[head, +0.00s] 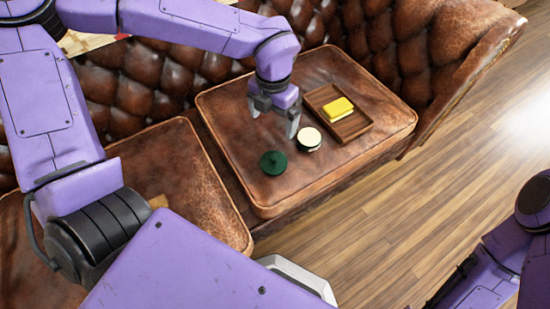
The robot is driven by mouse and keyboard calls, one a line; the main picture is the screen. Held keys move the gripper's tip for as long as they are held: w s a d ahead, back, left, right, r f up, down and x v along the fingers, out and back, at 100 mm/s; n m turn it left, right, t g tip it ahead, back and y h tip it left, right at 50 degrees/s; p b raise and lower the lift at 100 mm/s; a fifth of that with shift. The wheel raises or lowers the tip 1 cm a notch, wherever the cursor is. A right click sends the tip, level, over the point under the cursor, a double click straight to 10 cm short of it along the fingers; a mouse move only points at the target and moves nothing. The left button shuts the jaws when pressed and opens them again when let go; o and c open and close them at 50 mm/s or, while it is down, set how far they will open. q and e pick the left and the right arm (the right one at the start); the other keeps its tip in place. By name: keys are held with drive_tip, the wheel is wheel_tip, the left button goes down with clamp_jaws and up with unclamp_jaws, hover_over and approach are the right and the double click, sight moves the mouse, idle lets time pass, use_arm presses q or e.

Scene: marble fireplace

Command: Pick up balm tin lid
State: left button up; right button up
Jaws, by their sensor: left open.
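The balm tin lid (273,163) is a dark green round piece with a small knob on top. It lies on the brown leather seat cushion (235,125). My left gripper (276,127) is open and empty above the cushion, behind the tin and the lid and apart from the lid. Its fingers point down. My right arm shows at the lower right; its gripper is not visible.
A brown wooden tray (349,128) with a yellow block (338,108) in it lies on the cushion's right side. The tufted leather backrest (215,70) rises behind. Another cushion (175,165) lies to the left. The wooden floor (340,220) in front is clear.

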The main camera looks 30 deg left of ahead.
use_arm(q)
drive_tip(key=b, duration=0.6)
hover_over(273, 157)
wheel_tip(273, 157, down, 9)
drive_tip(key=shift+s+d+r, duration=0.1)
drive_tip(key=shift+r, duration=0.1)
wheel_tip(273, 157, down, 5)
drive_tip(key=shift+r+b, duration=0.1)
drive_tip(key=shift+b, duration=1.05)
drive_tip(key=f+b, duration=0.1)
drive_tip(key=f, duration=0.1)
drive_tip(key=f+b, duration=0.2)
drive_tip(key=f, duration=0.1)
drive_tip(key=shift+w+f, duration=0.2)
drive_tip(key=shift+f, duration=0.05)
drive_tip(key=shift+r, duration=0.15)
use_arm(e)
wheel_tip(273, 157, down, 13)
use_arm(q)
drive_tip(key=c, duration=0.7)
